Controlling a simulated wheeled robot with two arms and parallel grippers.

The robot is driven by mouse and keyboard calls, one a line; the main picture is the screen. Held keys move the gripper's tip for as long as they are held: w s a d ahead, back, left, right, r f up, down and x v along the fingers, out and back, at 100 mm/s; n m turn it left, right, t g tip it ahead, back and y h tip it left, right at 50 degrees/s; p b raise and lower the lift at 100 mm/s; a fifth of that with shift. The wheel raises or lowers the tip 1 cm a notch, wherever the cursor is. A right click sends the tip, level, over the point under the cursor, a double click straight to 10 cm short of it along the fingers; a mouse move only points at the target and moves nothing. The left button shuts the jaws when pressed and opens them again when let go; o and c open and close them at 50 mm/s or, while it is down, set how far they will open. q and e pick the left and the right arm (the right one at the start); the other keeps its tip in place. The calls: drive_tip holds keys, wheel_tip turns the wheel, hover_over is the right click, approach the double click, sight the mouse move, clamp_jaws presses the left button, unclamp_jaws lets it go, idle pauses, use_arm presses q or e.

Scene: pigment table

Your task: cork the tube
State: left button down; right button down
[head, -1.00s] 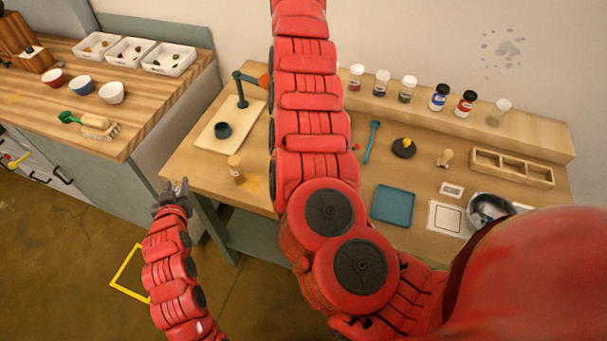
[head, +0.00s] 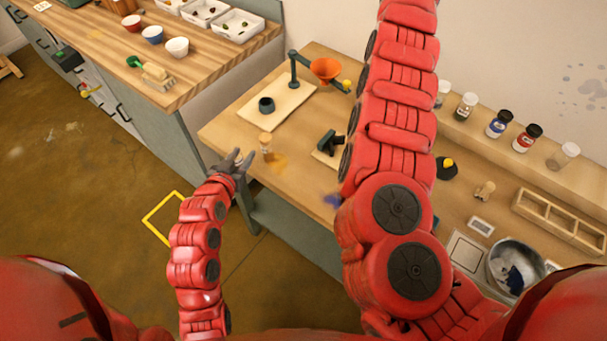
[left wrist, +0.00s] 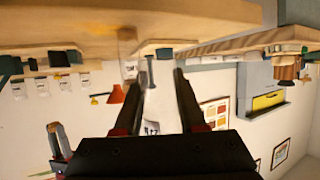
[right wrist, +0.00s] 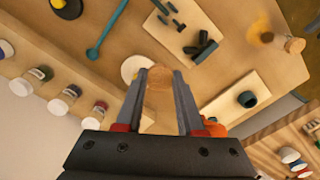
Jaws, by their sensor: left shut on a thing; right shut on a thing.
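My left gripper (head: 236,160) is at the table's front left edge, beside a small ochre jar (head: 266,143). In the left wrist view its fingers (left wrist: 155,80) are closed on a pale, clear-looking tube (left wrist: 156,101) with dark lettering low on it. The tube's mouth is not clear to me. My right gripper (right wrist: 158,80) shows in the right wrist view above the table, shut on a small tan piece that looks like the cork (right wrist: 158,92). In the head view my right arm hides that gripper and its cork. The cork and the tube are apart.
A stand with an orange funnel (head: 325,68) and a dark cup (head: 266,104) are at the table's left. A black bracket (head: 330,143) lies near the middle. Lidded jars (head: 498,124) line the back shelf. A wooden divided tray (head: 560,222) and metal bowl (head: 500,262) are at right.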

drive_tip(key=shift+r, duration=0.25)
use_arm(q)
drive_tip(key=s+d+m+g+h, duration=0.2)
drive_tip(key=s+d+m+h, duration=0.3)
drive_tip(key=s, duration=0.5)
drive_tip(key=shift+s+d+f, duration=0.15)
drive_tip(key=shift+s+d, duration=0.1)
drive_tip(key=shift+d, duration=0.75)
drive_tip(key=shift+w+f, duration=0.1)
use_arm(e)
drive_tip(key=shift+f, duration=0.15)
